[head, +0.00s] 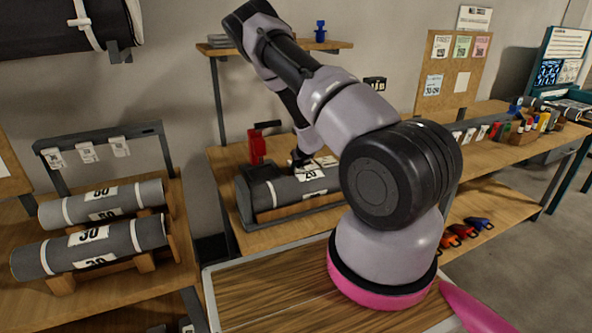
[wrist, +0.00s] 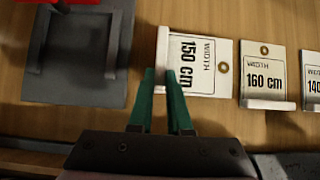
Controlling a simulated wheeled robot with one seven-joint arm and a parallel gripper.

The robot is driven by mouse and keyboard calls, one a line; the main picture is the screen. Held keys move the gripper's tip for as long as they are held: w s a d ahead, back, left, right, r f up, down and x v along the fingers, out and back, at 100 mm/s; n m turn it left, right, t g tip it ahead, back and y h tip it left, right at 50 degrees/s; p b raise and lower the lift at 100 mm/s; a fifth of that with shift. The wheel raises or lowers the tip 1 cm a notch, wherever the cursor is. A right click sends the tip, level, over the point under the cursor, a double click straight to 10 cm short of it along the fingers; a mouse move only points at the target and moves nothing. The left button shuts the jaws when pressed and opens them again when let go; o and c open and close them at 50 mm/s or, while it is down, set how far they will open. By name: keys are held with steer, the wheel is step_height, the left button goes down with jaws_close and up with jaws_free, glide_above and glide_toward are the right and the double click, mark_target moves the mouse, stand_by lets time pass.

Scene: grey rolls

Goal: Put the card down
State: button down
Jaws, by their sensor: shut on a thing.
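In the wrist view, a white card (wrist: 200,62) reading "WIDTH 150 cm" is turned sideways, with an eyelet at its right. My gripper (wrist: 161,74) has green fingers closed on the white strip along the card's left edge. The card is over the wooden surface (wrist: 225,20); I cannot tell whether it touches. In the head view my gripper (head: 303,158) is small and partly dark, above the middle bench by the grey roll (head: 290,190); the card is not clear there.
Beside the held card are a "160 cm" card (wrist: 266,78) and a partly cut-off "140" card (wrist: 312,80). A dark plate (wrist: 80,50) lies to the left. Bare wood shows between the plate and card. In the head view a red object (head: 257,148) stands behind the roll.

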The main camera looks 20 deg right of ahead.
steer(key=shift+f, duration=0.65)
steer(key=shift+f, duration=0.15)
steer(key=c, duration=0.9)
jaws_free()
steer(key=shift+o, duration=0.2)
steer(key=shift+s+r, duration=0.1)
steer(key=shift+r, duration=0.25)
steer(key=v, duration=1.1)
steer(key=shift+s+r, duration=0.2)
steer(key=shift+s, duration=0.05)
